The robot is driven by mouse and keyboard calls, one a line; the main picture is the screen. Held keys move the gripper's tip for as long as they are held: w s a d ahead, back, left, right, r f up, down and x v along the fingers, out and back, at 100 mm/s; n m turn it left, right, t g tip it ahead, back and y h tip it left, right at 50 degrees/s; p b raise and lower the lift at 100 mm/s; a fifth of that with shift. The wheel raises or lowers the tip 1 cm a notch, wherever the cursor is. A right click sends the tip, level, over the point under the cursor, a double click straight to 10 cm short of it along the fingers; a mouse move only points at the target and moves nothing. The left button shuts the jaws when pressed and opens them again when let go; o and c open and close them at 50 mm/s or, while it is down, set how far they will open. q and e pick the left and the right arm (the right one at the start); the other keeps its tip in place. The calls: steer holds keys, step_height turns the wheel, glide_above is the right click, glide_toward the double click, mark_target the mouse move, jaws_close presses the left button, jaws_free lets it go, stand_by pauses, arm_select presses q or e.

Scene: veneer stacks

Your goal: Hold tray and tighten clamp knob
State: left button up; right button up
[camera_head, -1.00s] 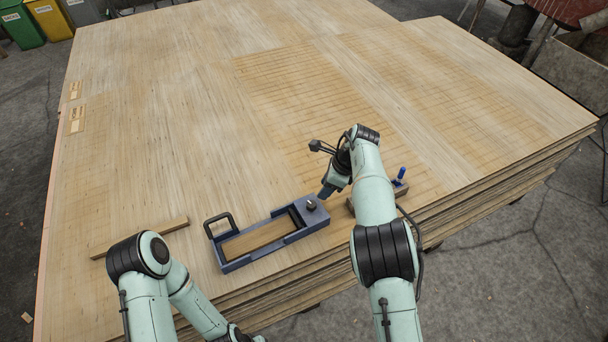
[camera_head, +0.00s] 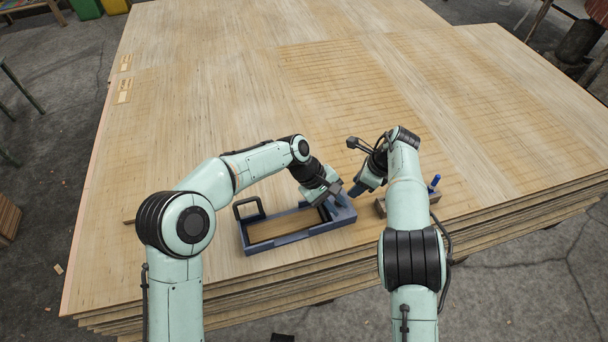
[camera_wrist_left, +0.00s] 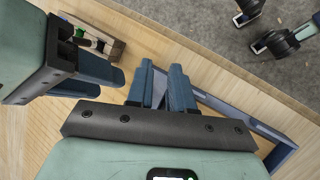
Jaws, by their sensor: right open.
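The blue tray (camera_head: 290,240) lies near the front edge of the veneer stack with a wooden piece (camera_head: 275,228) inside. The clamp knob at that end is hidden now. My right gripper (camera_head: 358,190) is open just right of the left one, beside the tray's right end.
A wooden block with a blue-handled item (camera_head: 435,182) is right of the tray, partly behind my right arm. The veneer top (camera_head: 230,110) behind the tray is clear.

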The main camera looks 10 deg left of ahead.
arm_select(q)
steer(key=w+a+f+n+y, duration=0.25)
steer(key=w+a+n, duration=0.25)
steer(key=n, duration=0.3)
steer(key=n+y, duration=0.4)
steer(key=n, duration=0.4)
glide_above(304, 201)
steer(key=shift+t, duration=0.4)
step_height(304, 201, down, 12)
steer(key=shift+w+f, duration=0.1)
jaws_close()
stand_by(0.4)
